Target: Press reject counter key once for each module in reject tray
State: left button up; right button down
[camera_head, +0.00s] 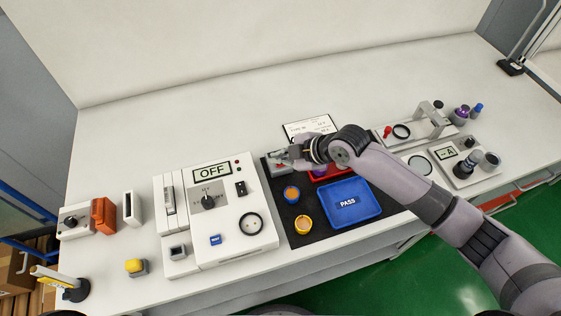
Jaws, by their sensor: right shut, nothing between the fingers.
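My right gripper (283,155) reaches in from the right and is shut and empty, over a small grey-white device (273,170) at the back left corner of the black mat. The fingers and wrist hide much of this device, so its key and any reading cannot be made out. I cannot tell whether the fingertips touch it. The red tray (345,173) lies just behind the blue tray and is largely covered by my right wrist. A purple item (318,171) shows at its left part; other contents are hidden. My left gripper is not in view.
The blue PASS tray (358,212) looks empty. A white tester (235,233) reading OFF stands left. A white card (308,127) lies behind; the table's back is clear.

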aim_at(280, 165)
jog(key=shift+f+b, duration=0.3)
jog(key=shift+f, duration=0.1)
dwell(0.6)
jog(key=shift+r, duration=0.1)
jog(key=shift+r+p, duration=0.7)
jog(key=shift+p, duration=0.05)
jog(key=shift+r, duration=0.1)
notch_tip(280, 165, up, 5)
jog(key=p, duration=0.4)
dwell(2.0)
